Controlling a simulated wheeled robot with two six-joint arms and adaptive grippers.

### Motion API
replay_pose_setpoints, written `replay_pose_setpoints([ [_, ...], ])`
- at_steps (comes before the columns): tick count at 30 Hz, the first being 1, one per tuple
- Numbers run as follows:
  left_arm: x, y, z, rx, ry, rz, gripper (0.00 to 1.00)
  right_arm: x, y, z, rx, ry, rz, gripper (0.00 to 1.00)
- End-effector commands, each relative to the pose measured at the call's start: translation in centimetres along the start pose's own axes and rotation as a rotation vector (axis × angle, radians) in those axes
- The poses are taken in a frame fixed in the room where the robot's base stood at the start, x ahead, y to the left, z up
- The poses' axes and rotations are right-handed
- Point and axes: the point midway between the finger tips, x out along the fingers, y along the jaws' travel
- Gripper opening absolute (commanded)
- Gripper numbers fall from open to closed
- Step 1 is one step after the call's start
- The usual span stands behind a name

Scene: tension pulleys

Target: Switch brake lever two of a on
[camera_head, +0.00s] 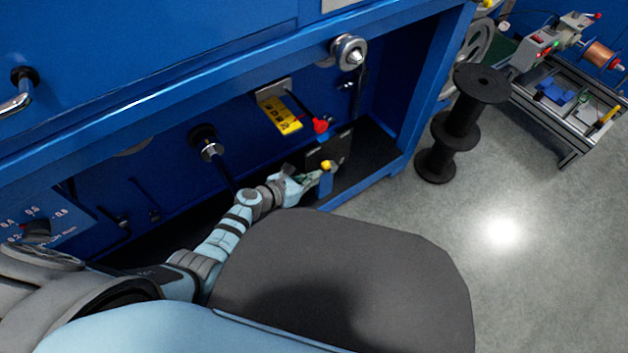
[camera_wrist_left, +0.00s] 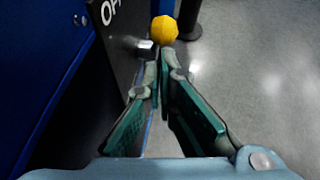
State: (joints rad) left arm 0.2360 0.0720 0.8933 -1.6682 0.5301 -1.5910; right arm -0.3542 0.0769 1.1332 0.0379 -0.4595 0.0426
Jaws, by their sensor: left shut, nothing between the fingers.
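A lever with a yellow knob (camera_head: 326,165) sits low in the blue machine's recess, near its right end. In the left wrist view the yellow knob (camera_wrist_left: 164,30) is just beyond my fingertips, beside a black plate (camera_wrist_left: 125,35) with partly visible white letters. My left gripper (camera_head: 307,178) is shut and empty, its tips close to the knob. In the wrist view the fingertips of my left gripper (camera_wrist_left: 165,58) come together just below the knob; I cannot tell whether they touch it. A red-knobbed lever (camera_head: 320,125) is above, by a yellow label (camera_head: 283,115). My right gripper is not in view.
The blue frame post (camera_head: 425,75) bounds the recess on the right. A black spool stand (camera_head: 460,125) is on the grey floor beyond it. A metal pulley (camera_head: 349,53) sticks out above.

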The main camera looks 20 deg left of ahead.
Motion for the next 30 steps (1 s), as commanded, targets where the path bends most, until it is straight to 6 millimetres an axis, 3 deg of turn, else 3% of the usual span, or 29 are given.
replay_pose_setpoints([
  [7, 0.3, -0.7, 0.2, 0.000, -0.001, -0.002, 0.00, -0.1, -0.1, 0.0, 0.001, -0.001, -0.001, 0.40],
  [30, 0.1, -0.2, 1.4, 0.000, -0.001, 0.000, 0.00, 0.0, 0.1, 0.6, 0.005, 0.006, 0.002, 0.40],
])
